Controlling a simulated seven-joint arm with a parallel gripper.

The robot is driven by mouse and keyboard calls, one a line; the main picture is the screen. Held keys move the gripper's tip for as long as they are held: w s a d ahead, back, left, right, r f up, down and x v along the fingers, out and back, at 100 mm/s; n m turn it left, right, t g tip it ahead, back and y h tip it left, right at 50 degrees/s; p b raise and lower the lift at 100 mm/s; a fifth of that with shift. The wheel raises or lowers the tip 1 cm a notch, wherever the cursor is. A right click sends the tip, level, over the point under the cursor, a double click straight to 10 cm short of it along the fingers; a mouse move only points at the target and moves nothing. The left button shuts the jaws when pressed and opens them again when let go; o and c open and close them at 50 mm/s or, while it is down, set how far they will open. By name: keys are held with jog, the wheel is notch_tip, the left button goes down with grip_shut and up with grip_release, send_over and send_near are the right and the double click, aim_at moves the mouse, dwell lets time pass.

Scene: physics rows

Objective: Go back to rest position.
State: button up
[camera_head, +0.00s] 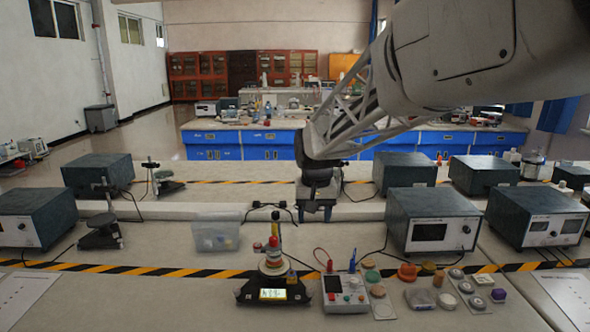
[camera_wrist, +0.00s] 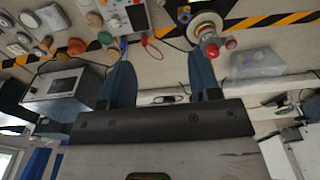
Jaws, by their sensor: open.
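My gripper (camera_head: 319,211) hangs over the bench near the picture's middle, behind the meter box and the scale. In the wrist view its two blue fingers (camera_wrist: 162,72) are apart, with nothing held between them. A black scale (camera_head: 246,291) with a lit yellow-green display stands on the front bench. A round pan and a stack of small red and pale pieces (camera_head: 273,247) are on it. The stack also shows in the wrist view (camera_wrist: 208,38), beyond the finger on the right.
A meter box (camera_head: 345,284) with red and blue leads stands right of the scale. Several small coloured pieces lie further right. A clear bin (camera_head: 217,236) stands behind left. Dark instrument boxes (camera_head: 432,220) line both sides. Black-yellow tape (camera_head: 130,269) crosses the bench.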

jog(key=s+d+f, duration=0.1)
jog(key=s+d, duration=0.3)
jog(key=s, duration=0.8)
jog(key=s+d+f+t, duration=0.1)
jog(key=s+d, duration=0.4)
jog(key=s, duration=0.7)
jog(key=s+d, duration=0.4)
jog(key=s, duration=0.8)
jog(key=shift+d+f+m+t, duration=0.3)
jog(key=shift+d+f+t, duration=0.05)
jog(key=shift+f+t, duration=0.05)
jog(key=shift+w, duration=0.15)
